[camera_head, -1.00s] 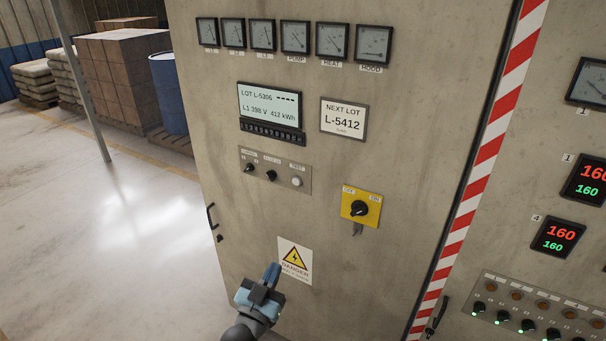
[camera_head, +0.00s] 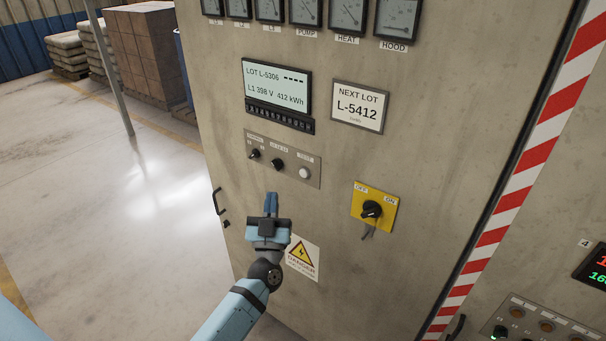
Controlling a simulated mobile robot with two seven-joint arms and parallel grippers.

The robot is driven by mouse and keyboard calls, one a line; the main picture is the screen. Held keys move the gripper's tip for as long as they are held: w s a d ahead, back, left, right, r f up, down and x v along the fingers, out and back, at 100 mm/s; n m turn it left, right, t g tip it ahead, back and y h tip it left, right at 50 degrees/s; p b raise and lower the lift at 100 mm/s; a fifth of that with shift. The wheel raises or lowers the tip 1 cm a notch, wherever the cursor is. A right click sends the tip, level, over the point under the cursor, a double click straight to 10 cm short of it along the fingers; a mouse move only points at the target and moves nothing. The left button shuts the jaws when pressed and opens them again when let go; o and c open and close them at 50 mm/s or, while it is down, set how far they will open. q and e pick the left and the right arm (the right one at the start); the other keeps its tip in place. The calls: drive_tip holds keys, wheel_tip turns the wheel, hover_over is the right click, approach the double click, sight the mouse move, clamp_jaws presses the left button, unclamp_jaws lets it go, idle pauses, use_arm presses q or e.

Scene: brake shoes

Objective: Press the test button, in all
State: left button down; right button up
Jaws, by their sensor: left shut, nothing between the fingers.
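The white round test button (camera_head: 305,173) sits at the right end of a small grey switch panel (camera_head: 283,158) on the cabinet front, under a small label. Two black knobs, the left one (camera_head: 255,153) and the middle one (camera_head: 277,164), are to its left. My left gripper (camera_head: 271,197) is shut and empty, fingertips pointing up, below the panel. It is lower than the button and to its left, apart from it in the picture. How far the fingertips are from the cabinet face I cannot tell. My right gripper is not in view.
Above the panel are a display (camera_head: 277,88) and a NEXT LOT card (camera_head: 358,106). A yellow rotary switch (camera_head: 373,208) with a key hanging below is to the right. A danger sign (camera_head: 302,257) is partly behind my arm. A door handle (camera_head: 217,202) projects at left.

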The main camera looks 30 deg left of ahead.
sight(303, 173)
use_arm(q)
drive_tip(key=w+b, duration=0.2)
drive_tip(key=w, duration=0.6)
drive_tip(key=shift+w+d, duration=0.35)
idle(0.5)
drive_tip(key=shift+w, duration=0.1)
idle(1.2)
drive_tip(key=shift+w, duration=0.3)
drive_tip(key=shift+w+d, duration=0.1)
drive_tip(key=shift+w, duration=0.3)
idle(0.6)
drive_tip(key=shift+s, duration=0.1)
drive_tip(key=shift+s+p, duration=0.3)
drive_tip(key=shift+s, duration=0.45)
